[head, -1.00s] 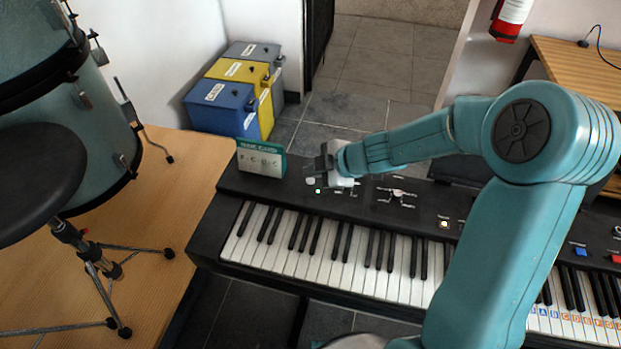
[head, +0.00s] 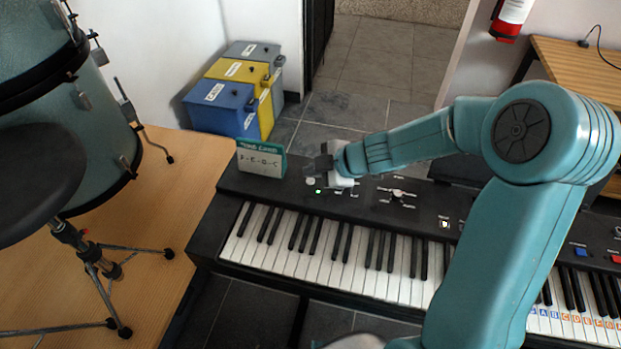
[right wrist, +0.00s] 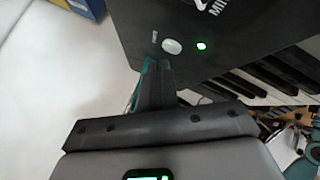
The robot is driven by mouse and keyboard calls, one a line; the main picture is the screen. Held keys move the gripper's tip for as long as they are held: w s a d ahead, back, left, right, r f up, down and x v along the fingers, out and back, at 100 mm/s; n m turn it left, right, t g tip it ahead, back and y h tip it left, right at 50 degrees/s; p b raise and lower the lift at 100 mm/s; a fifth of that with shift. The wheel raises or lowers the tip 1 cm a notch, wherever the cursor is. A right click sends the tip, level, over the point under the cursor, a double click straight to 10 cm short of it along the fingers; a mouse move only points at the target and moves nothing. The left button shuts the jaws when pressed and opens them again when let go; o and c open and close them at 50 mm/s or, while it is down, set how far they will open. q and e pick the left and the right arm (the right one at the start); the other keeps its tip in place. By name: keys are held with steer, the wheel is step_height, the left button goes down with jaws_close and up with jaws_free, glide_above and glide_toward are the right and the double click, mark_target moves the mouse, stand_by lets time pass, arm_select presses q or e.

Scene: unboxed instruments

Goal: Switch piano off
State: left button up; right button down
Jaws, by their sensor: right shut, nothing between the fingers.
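The piano (head: 345,285) is a black keyboard with white and black keys, and my right arm crosses over it. Near its left end is a round white button (right wrist: 172,46), small in the head view (head: 310,181). Beside the button a green light (right wrist: 201,46) is lit; it also shows in the head view (head: 318,190). My right gripper (head: 319,166) is shut and empty above the panel. In the right wrist view its fingertips (right wrist: 157,63) are just short of the button; I cannot tell the height gap. My left gripper is out of view.
A small sign card (head: 261,162) stands on the piano's left end, close to the right gripper. A drum and a black stool (head: 40,180) are on the wooden platform at left. Blue, yellow and grey bins (head: 215,104) stand behind. More panel controls lie to the right.

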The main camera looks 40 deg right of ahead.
mark_target(313, 182)
stand_by(0.3)
steer(key=shift+f+b, duration=0.3)
steer(key=shift+f, duration=0.2)
steer(key=shift+f, duration=0.15)
stand_by(0.4)
steer(key=shift+r+p, duration=0.65)
steer(key=shift+p, duration=0.05)
steer(key=shift+r, duration=0.1)
step_height(313, 182, up, 6)
steer(key=p, duration=0.6)
